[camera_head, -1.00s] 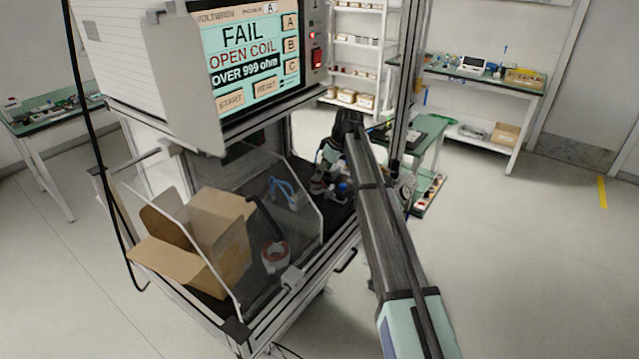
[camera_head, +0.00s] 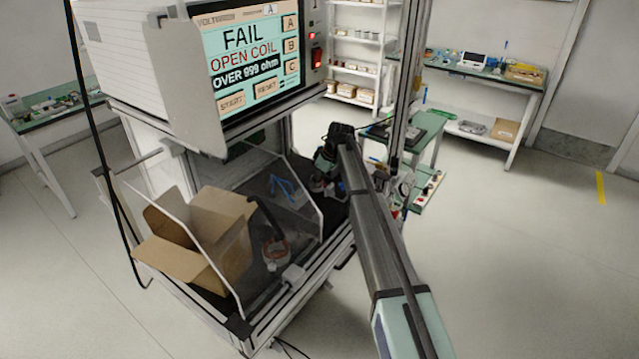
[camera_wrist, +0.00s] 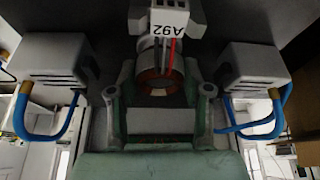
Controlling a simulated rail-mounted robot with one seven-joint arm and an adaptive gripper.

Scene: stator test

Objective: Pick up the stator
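A stator with a copper-coloured ring (camera_wrist: 158,82) sits ahead in the wrist view, with red and pale wires and a white tag reading A92 (camera_wrist: 169,19) above it. My gripper (camera_wrist: 160,92) has its two fingers spread wide, one on each side of the stator's lower part. I see a gap between each finger and the copper ring, and no clear contact. In the head view my gripper (camera_head: 322,186) is low over the dark bench deck, right of the clear panel. The stator there is mostly hidden by my arm.
White blocks with blue cables stand left (camera_wrist: 53,77) and right (camera_wrist: 254,75) of the stator. The tester screen (camera_head: 250,55) reads FAIL, open coil. An open cardboard box (camera_head: 205,240) and an orange-and-white ring part (camera_head: 275,253) lie behind the clear panel (camera_head: 300,215).

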